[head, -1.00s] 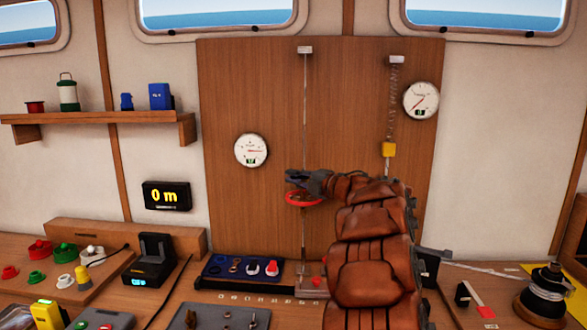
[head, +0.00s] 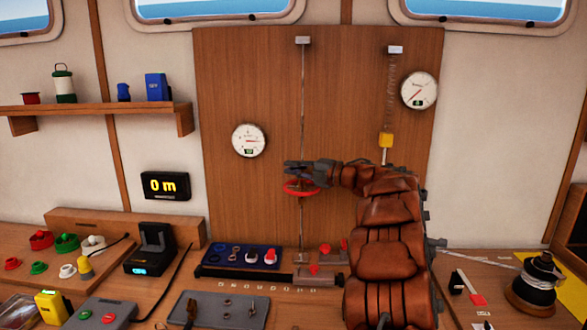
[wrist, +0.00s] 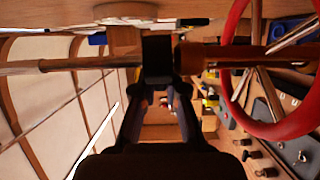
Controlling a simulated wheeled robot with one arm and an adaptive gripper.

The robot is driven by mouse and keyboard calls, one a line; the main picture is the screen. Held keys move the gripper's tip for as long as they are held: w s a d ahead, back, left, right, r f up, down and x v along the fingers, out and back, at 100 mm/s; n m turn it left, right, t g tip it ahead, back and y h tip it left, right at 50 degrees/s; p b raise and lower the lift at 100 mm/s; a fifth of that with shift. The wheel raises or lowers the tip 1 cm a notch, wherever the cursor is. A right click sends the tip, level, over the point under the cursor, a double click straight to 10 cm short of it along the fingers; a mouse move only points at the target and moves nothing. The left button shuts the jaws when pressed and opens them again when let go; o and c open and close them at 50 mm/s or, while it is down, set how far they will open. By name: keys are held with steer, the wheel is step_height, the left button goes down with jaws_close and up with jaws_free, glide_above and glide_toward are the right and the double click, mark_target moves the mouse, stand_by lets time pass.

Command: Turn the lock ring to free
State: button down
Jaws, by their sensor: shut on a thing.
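A thin upright rod (head: 303,100) runs down the wooden panel, with a red handwheel (head: 299,188) around its lower part. My gripper (head: 296,168) reaches in from the right just above the red handwheel. In the wrist view the rod (wrist: 90,63) lies sideways and the red handwheel (wrist: 228,90) stands on the right, beside my gripper (wrist: 158,70). The fingers are shut across the rod's line at a dark block, which appears to be the lock ring. The fingers and block are both dark, so any marks on the ring are hidden.
A spring line with a yellow block (head: 386,140) hangs right of the rod. Two round gauges (head: 249,140) (head: 419,90) are on the panel. A blue tray (head: 240,257) with small parts and red-knobbed fittings (head: 315,270) sit on the bench below.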

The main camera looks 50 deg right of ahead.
steer(key=c, duration=1.2)
jaws_free()
steer(key=v, duration=1.2)
